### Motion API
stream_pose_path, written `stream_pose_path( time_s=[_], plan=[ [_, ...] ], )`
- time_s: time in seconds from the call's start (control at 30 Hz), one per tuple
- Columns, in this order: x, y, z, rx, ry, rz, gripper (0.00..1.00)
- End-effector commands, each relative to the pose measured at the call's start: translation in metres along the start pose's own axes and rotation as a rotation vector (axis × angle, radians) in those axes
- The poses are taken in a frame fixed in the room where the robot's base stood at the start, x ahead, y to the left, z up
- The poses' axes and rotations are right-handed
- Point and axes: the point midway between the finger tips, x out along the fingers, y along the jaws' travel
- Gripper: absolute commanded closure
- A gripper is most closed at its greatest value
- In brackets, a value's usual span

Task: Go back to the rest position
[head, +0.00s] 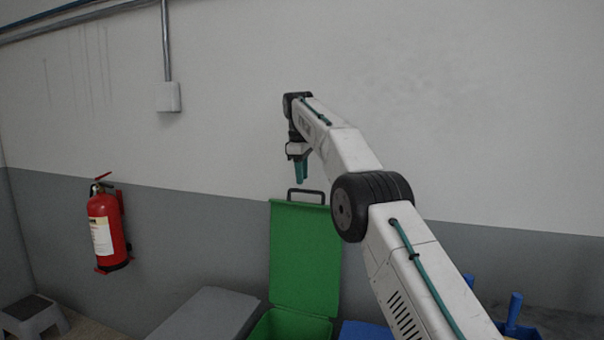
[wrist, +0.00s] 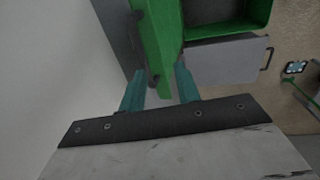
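My gripper (head: 301,180) hangs at the end of my raised arm, pointing down, with teal fingers. In the head view it is above the upright green lid (head: 305,255) and its dark handle, close to the wall. In the wrist view my gripper (wrist: 160,88) has its two fingers spread apart, with nothing held between them. The green lid (wrist: 157,40) shows beyond the gap, and I cannot tell its distance from the fingertips.
The green bin (head: 290,326) stands open below, beside a grey closed lid (head: 207,315). Blue objects (head: 515,310) lie at lower right.

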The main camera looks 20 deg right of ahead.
Motion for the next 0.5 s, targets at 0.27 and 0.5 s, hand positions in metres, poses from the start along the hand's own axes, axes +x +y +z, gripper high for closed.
stream_pose_path(
  time_s=[0.27, 0.5],
  plan=[
    [-0.0049, -0.0008, 0.0002, 0.0, 0.0, 0.0, 0.68],
    [-0.0083, -0.0021, 0.0016, 0.006, 0.0, 0.0, 0.68]
  ],
)
